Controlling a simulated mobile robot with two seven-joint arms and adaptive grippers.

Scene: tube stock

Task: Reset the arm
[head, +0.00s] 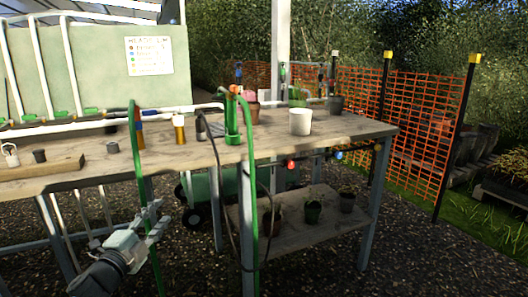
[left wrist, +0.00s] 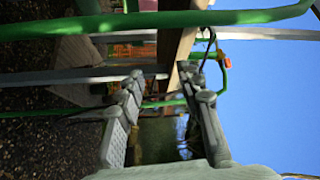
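My left gripper (head: 155,218) is in the head view at lower left, in front of the wooden workbench (head: 350,130) and below the level of its top. In the left wrist view its two fingers (left wrist: 161,80) stand apart with nothing between them. Beyond them that view shows the bench from the side, green hose and blue sky. My right gripper is in neither view.
A green hose (head: 139,200) hangs from the bench close to my left gripper; another (head: 251,220) hangs by the front leg. A white pot (head: 300,121) and small bottles stand on the bench. Orange mesh fence (head: 415,120) is at right. Gravel at front right is clear.

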